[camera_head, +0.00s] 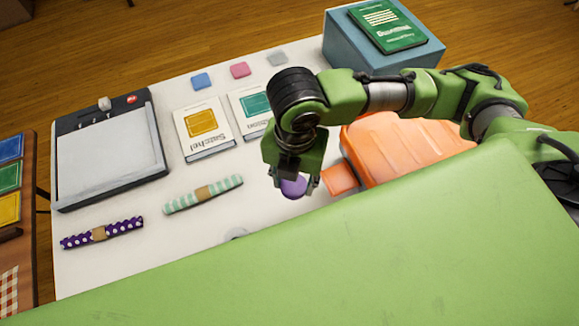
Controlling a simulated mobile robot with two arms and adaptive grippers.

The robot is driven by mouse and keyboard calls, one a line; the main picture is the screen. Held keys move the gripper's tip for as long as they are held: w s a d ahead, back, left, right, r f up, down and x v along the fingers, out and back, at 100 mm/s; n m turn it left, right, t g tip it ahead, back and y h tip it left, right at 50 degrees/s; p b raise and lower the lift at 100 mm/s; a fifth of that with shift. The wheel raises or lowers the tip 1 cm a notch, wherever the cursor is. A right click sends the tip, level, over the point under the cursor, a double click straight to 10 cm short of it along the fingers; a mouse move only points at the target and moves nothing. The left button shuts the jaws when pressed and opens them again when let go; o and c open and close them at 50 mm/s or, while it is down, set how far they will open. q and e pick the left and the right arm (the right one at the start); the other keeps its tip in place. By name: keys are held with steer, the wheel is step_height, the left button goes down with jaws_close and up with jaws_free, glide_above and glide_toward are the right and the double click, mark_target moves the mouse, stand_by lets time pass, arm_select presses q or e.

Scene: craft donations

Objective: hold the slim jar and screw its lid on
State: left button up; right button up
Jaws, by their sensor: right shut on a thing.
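My right gripper (293,184) hangs over the white table and is shut on a purple round piece (293,188) that looks like the lid. The gripper's fingers cover part of it, and I cannot tell whether anything is under it. A small greyish round edge (237,233) shows below and left of the gripper, mostly hidden behind my green body; it may be the slim jar, but I cannot tell. My left gripper is not in view.
The white table (185,258) also holds a paper trimmer (110,155), two rolled fabrics (203,194) (102,233), two booklets (205,130) (252,105), several small coloured squares (240,70) and an orange case (405,148) right of the gripper. A blue box (350,50) carries a green book (388,27).

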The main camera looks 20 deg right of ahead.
steer(key=shift+s+r, duration=0.1)
steer(key=shift+s, duration=0.15)
steer(key=shift+w+d+r+m, duration=0.2)
steer(key=shift+w+m, duration=0.05)
steer(key=shift+m, duration=0.45)
steer(key=w+d+r+m, duration=0.2)
steer(key=d+r+m, duration=0.1)
steer(key=m, duration=1)
steer(key=w+d+r+m, duration=0.3)
steer(key=d+r+m, duration=0.1)
steer(key=m, duration=1)
steer(key=shift+r, duration=0.75)
